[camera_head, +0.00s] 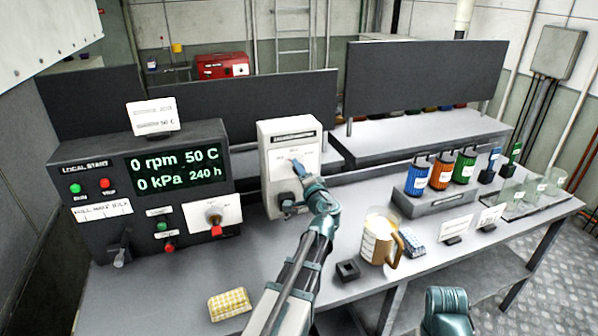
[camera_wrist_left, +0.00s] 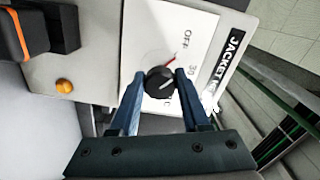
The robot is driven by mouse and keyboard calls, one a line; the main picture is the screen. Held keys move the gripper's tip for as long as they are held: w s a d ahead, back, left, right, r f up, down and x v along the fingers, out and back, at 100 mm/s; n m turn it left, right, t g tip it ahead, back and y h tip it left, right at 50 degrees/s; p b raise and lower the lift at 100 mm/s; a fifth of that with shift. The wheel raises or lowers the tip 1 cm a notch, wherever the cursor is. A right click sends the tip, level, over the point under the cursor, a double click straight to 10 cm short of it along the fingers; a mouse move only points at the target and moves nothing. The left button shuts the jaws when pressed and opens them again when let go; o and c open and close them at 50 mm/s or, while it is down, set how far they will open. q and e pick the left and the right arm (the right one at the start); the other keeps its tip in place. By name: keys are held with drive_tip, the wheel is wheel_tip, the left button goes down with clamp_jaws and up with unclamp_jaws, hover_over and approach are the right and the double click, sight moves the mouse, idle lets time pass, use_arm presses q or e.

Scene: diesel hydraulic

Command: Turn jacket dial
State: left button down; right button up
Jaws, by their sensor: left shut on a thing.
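The jacket panel (camera_head: 278,146) is a white upright box standing on the bench. In the left wrist view its face shows the label JACKET (camera_wrist_left: 233,50), partly cut off, with the word OFF and a number on the scale. The black round jacket dial (camera_wrist_left: 160,80) has a light line on it, and a thin red mark lies just above it. My left gripper (camera_head: 297,176) reaches the panel face in the head view. In the wrist view its blue fingers (camera_wrist_left: 160,88) are on both sides of the dial and shut on it. My right gripper is out of view.
A control console (camera_head: 160,190) with green readouts stands left of the panel. Colored canisters (camera_head: 441,171) stand at right.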

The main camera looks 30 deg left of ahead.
use_arm(q)
drive_tip(key=shift+s+n, duration=0.1)
drive_tip(key=shift+n, duration=0.8)
drive_tip(key=shift+c, duration=1.9)
unclamp_jaws()
drive_tip(key=v, duration=1.3)
drive_tip(key=shift+s+d, duration=0.2)
drive_tip(key=shift+d, duration=0.2)
